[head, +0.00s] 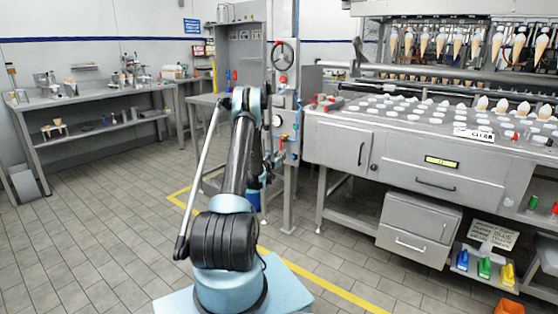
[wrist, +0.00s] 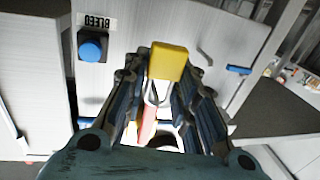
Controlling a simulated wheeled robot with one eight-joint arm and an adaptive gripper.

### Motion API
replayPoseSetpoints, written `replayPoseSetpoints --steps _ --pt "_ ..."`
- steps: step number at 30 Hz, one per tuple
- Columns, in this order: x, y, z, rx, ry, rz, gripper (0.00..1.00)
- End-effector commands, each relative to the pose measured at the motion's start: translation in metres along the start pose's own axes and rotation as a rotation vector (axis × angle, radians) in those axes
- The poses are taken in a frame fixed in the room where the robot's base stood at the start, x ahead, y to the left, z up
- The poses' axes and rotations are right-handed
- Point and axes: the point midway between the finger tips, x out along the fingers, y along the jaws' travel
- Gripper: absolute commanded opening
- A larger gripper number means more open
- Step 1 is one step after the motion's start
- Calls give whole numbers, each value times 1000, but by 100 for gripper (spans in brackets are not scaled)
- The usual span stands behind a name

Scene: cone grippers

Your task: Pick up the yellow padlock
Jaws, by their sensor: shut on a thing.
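The yellow padlock (wrist: 169,61) is in the middle of the wrist view, its body toward the fingertips and its grey shackle (wrist: 157,93) pointing back toward my palm. My gripper (wrist: 164,78) is shut on the padlock, with one dark finger on each side of it. I cannot tell whether the padlock still touches the panel behind it. In the head view my arm reaches toward the tall grey valve panel, and the padlock cannot be made out there.
A blue button under a "BLEED" label (wrist: 91,49) and a blue handle (wrist: 239,70) are near the gripper. A red elongated part (wrist: 148,126) shows between the fingers. The cone machine (head: 410,150) stands right of the panel; the tiled floor at left is clear.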

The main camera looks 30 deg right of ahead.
Motion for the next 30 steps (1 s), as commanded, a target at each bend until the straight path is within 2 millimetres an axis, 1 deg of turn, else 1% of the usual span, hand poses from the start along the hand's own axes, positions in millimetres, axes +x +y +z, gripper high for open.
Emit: replayPoseSetpoints --steps 5,15,21,25,30 --pt "-17 -1 -15 0 0 -2 0" --pt "-88 -1 -51 0 0 -2 0" --pt "-119 -1 -67 0 0 -2 0" --pt "-130 0 -73 0 0 -1 0" --pt "-137 0 -76 0 0 0 0"
